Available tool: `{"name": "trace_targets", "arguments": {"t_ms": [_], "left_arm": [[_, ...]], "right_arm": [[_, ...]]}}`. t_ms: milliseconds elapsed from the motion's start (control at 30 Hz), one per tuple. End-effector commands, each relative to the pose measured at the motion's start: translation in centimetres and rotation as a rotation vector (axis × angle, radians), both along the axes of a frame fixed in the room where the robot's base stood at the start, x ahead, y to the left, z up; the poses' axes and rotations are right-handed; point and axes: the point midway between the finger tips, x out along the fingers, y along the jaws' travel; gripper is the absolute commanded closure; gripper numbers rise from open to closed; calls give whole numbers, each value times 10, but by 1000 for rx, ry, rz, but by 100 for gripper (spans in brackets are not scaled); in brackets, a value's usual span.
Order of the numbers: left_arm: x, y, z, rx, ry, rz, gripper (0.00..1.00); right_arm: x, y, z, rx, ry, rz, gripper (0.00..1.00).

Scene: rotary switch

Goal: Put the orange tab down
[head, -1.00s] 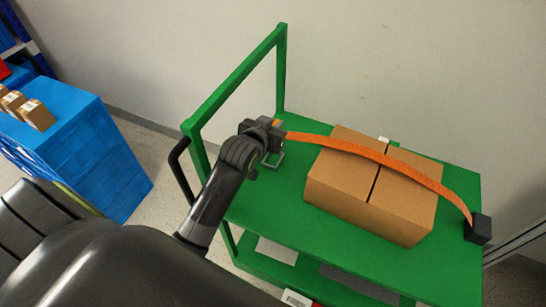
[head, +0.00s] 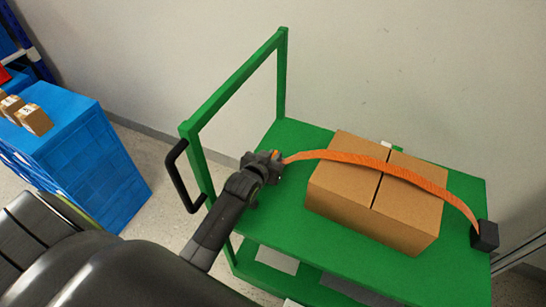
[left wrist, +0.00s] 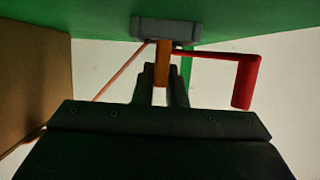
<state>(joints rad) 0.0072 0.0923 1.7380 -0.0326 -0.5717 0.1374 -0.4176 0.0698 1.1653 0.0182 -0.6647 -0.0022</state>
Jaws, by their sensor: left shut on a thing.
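The orange tab (left wrist: 162,68) is between the fingers of my left gripper (left wrist: 162,80) in the left wrist view, below a grey block (left wrist: 165,29). In the head view my left gripper (head: 277,160) is shut at the left end of the orange strap (head: 345,157), low over the green cart's top near its handle end. The tab is mostly hidden there. The strap arches over the cardboard box (head: 340,185) to a black block (head: 484,235) at the cart's right edge. I cannot tell whether the tab touches the cart. My right gripper is not in view.
The green cart (head: 290,135) has a tall frame with a black side handle (head: 180,175) at its left. A red handle (left wrist: 246,80) hangs beside the fingers in the left wrist view. A blue crate (head: 90,150) with small boxes stands left. A wall is behind.

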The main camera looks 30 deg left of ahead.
Motion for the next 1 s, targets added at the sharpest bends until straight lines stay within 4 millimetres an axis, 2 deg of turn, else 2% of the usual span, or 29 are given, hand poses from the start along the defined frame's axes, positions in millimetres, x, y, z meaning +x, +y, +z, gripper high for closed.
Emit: {"name": "trace_targets", "arguments": {"t_ms": [267,300,433,800,1000], "left_arm": [[0,0,-2,0,0,0,100],[0,0,-2,0,0,0,85],[0,0,-2,0,0,0,68],[-1,0,2,0,-1,0,67],[-27,-2,13,-2,0,1,67]], "right_arm": [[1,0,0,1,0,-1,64],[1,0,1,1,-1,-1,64],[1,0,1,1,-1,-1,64],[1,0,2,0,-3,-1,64],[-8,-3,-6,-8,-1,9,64]]}}
